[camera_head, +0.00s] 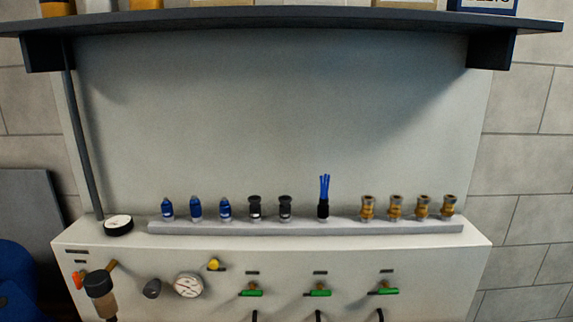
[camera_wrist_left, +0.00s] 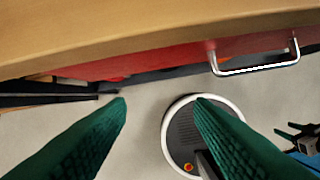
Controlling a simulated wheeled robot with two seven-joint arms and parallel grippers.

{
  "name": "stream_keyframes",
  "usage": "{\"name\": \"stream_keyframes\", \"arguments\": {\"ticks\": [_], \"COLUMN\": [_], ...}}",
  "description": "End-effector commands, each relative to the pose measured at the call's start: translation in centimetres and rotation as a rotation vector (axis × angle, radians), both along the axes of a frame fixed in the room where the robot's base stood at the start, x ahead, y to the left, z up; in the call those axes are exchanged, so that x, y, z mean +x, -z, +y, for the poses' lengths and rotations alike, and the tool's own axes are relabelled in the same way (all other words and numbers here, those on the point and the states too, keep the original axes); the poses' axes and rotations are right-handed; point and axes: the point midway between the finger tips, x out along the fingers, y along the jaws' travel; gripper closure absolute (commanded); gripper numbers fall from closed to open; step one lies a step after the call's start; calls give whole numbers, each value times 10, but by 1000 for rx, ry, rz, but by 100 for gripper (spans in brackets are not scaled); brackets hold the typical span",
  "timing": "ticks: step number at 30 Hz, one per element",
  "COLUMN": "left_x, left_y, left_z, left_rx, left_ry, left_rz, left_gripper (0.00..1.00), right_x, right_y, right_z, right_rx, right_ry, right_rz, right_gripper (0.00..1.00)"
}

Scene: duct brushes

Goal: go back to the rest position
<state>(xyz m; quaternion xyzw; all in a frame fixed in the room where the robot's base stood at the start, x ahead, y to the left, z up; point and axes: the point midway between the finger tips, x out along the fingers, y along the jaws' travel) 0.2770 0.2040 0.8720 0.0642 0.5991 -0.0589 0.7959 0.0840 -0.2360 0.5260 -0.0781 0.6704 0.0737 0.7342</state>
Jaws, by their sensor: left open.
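My left gripper (camera_wrist_left: 161,104) shows in the left wrist view as two green ribbed fingers, spread wide with nothing between them. In the head view neither gripper can be made out. There, a grey rail (camera_head: 300,227) holds a row of fittings: several blue and black ones at the left, a black one with upright blue bristles (camera_head: 324,187) in the middle, and several brass ones (camera_head: 396,207) at the right.
A wooden top (camera_wrist_left: 120,40) over a red front with a metal handle (camera_wrist_left: 256,70) crosses the upper left wrist view. In the head view, a dark shelf (camera_head: 290,20) overhangs the panel.

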Motion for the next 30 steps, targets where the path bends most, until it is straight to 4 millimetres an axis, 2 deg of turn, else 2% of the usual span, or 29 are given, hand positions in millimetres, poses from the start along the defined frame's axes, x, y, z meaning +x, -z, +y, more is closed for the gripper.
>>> {"name": "stream_keyframes", "arguments": {"ticks": [1, 5, 8, 10, 12, 14, 18, 21, 24, 27, 30], "left_x": [1, 1, -4, -12, -25, -38, -81, -115, -147, -172, -186], "left_y": [18, 65, 114, 154, 195, 228, 296, 334, 359, 374, 381], "left_z": [-1, -1, -1, 0, 1, 3, 9, 16, 22, 27, 30], "left_rx": [0, 0, 1, 3, 5, 6, 11, 13, 17, 19, 19], "left_ry": [1, 4, 7, 10, 13, 15, 23, 28, 32, 35, 38], "left_rz": [10, 31, 50, 67, 83, 97, 131, 151, 168, 180, 185], "left_gripper": [52, 52, 52, 52, 52, 52, 52, 52, 52, 52, 52], "right_x": [0, 0, 0, 0, 0, 0, 0, 0, 0, 0, 0], "right_y": [3, 6, 11, 14, 18, 20, 27, 31, 35, 37, 38], "right_z": [0, 0, 0, 0, 0, 0, 0, 0, 0, 0, 0], "right_rx": [0, 0, 0, 0, 0, 0, 0, 0, 0, 0, 0], "right_ry": [0, 0, 0, 0, 0, 0, 0, 0, 0, 0, 0], "right_rz": [0, 0, 0, 0, 0, 0, 0, 0, 0, 0, 0], "right_gripper": [49, 49, 49, 49, 49, 49, 49, 49, 49, 49, 49]}}
